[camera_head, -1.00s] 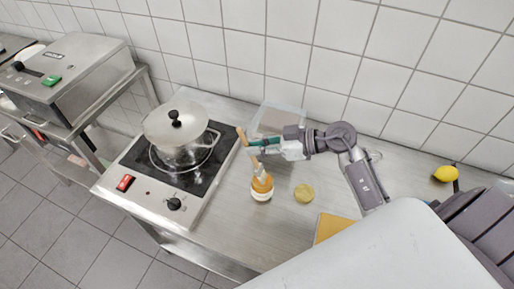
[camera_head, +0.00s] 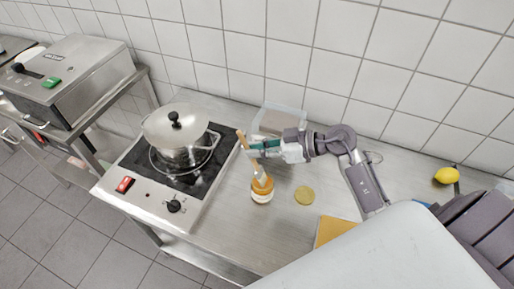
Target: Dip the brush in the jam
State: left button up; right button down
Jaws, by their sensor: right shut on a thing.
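The brush (camera_head: 241,138) has a wooden handle, and its lower end points down at the jam jar. The jam jar (camera_head: 262,194) is small, with orange contents and a pale label, and stands open on the steel counter right of the hob. My right gripper (camera_head: 256,149) is shut on the brush above the jar. The brush's lower end is at the jar's mouth; I cannot tell how deep it sits. My left gripper is not in view.
A lidded pot (camera_head: 178,137) stands on the hob (camera_head: 150,203) at left. A clear container (camera_head: 284,115) is behind my gripper by the tiled wall. A yellow board (camera_head: 333,229) lies at front right, and a lemon (camera_head: 446,175) farther right.

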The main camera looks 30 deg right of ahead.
aim_at(242, 136)
jog(key=shift+f, duration=0.55)
dwell(0.7)
jog(key=shift+r, duration=0.1)
notch_tip(242, 136, up, 7)
jog(key=p, duration=0.9)
jog(key=shift+p, duration=0.4)
dwell(0.4)
